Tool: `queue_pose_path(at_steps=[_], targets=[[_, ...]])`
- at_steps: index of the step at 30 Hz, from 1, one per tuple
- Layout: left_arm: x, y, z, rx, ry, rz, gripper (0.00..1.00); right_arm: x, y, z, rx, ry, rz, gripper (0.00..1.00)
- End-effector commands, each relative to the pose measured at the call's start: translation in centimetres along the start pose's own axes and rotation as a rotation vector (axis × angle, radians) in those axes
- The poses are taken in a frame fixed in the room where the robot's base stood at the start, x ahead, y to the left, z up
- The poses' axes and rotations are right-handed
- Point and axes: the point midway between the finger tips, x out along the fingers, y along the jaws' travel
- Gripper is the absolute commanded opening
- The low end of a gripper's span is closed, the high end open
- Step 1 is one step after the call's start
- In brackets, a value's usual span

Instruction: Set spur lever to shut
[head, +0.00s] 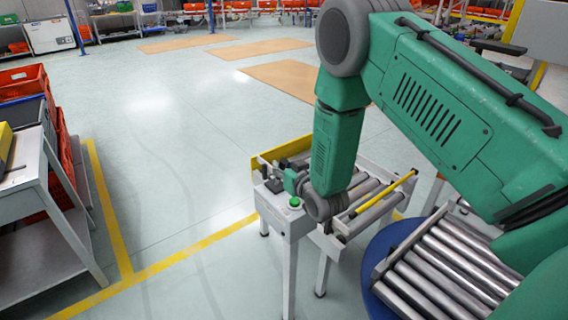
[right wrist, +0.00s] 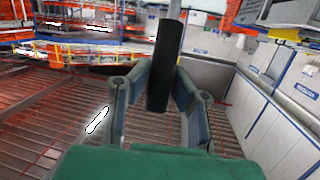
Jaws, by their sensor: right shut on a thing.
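The spur lever shows in the right wrist view as a dark upright grip (right wrist: 166,62) on a grey rod. My right gripper (right wrist: 162,88) has its two fingers against the sides of this grip and is shut on it. In the head view my right gripper (head: 279,183) is small and partly hidden by my green wrist, at the left end of the short roller spur (head: 292,226). The lever is hard to make out there, so I cannot tell its setting. My left gripper is not in view.
A green button (head: 294,202) sits on the spur's corner. A yellow bar (head: 382,195) crosses its rollers. A blue round base with a roller deck (head: 455,268) stands at the right. A grey shelf (head: 40,235) and orange totes (head: 24,82) stand at the left. The floor between is clear.

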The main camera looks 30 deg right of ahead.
Motion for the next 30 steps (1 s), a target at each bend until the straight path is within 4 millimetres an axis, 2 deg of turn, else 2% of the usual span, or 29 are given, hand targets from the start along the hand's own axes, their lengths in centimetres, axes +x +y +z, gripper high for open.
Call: queue_pose_path(at_steps=[1,12,30], targets=[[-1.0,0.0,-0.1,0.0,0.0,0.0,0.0,0.3,-0.1,-1.0,-0.007,-0.027,0.004,0.0],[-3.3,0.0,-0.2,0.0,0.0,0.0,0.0,2.3,-0.4,-1.5,-0.044,-0.24,0.024,0.0],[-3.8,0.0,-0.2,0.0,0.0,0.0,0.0,3.1,-0.4,-1.6,-0.056,-0.31,0.034,0.0]])
